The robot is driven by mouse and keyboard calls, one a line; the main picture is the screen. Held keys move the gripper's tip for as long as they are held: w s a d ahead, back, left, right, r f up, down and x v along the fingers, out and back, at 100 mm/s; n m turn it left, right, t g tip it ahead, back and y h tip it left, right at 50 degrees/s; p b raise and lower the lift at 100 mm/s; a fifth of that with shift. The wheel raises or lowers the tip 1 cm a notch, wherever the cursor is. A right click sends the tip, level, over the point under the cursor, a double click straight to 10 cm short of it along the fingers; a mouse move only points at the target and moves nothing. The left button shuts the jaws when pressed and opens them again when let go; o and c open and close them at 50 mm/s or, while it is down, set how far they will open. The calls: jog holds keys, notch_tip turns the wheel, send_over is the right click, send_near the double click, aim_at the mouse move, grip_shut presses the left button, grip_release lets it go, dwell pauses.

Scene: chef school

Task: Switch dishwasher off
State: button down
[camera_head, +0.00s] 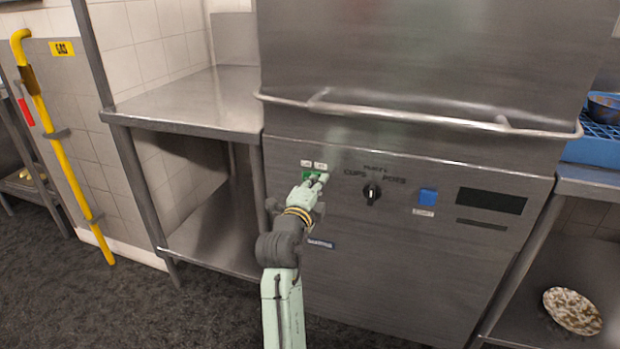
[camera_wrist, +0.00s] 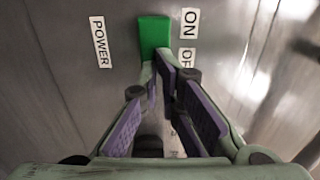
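The dishwasher (camera_head: 420,270) is a large steel machine with a front control panel. Its green power switch (camera_head: 307,174) is at the panel's upper left, partly hidden by my gripper (camera_head: 318,181). In the wrist view the green switch (camera_wrist: 154,36) lies beside a POWER label (camera_wrist: 100,42) and an ON label (camera_wrist: 189,22). An OFF label (camera_wrist: 187,58) is partly covered by a finger. My gripper (camera_wrist: 157,68) has its fingertips together, with nothing seen between them. They are at the switch's lower end, on the OFF side; I cannot tell whether they touch it.
The panel also has a black knob (camera_head: 372,194) and a blue button (camera_head: 428,197). A bar handle (camera_head: 420,117) runs across above the panel. A steel table (camera_head: 195,98) stands left, and a blue rack (camera_head: 592,150) is at right. A patterned plate (camera_head: 573,311) lies low at right.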

jog(key=b+v, duration=0.2)
jog(key=v, duration=0.5)
jog(key=shift+s+f, duration=0.2)
dwell(0.6)
jog(key=shift+a, duration=0.1)
